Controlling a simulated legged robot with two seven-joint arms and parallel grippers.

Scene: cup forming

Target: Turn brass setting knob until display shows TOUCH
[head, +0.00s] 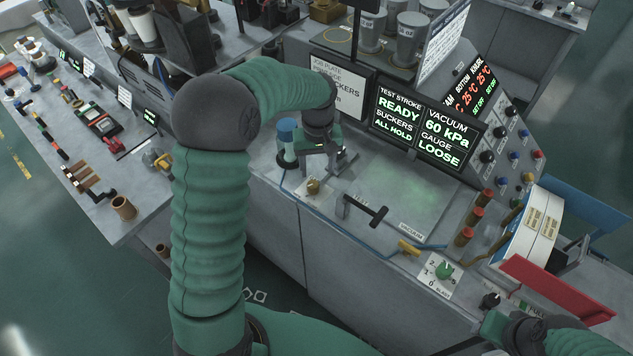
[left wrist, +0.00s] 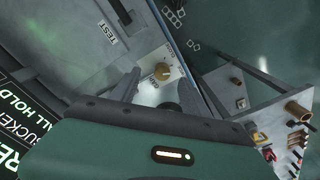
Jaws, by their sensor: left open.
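The brass setting knob (head: 314,186) sits on a small white plate near the front edge of the grey bench; it also shows in the left wrist view (left wrist: 162,70). My left gripper (head: 322,167) is open just above and behind the knob. In the left wrist view the knob appears between the two fingers, with no visible contact. The display (head: 412,127) reads TEST STROKE READY, SUCKERS ALL HOLD, VACUUM 60 kPa and GAUGE LOOSE. Part of my right arm (head: 555,337) shows at the lower right; its fingers cannot be made out.
A blue-capped cylinder (head: 287,140) stands close left of my left gripper. A black T-shaped handle (head: 363,209) is right of the knob.

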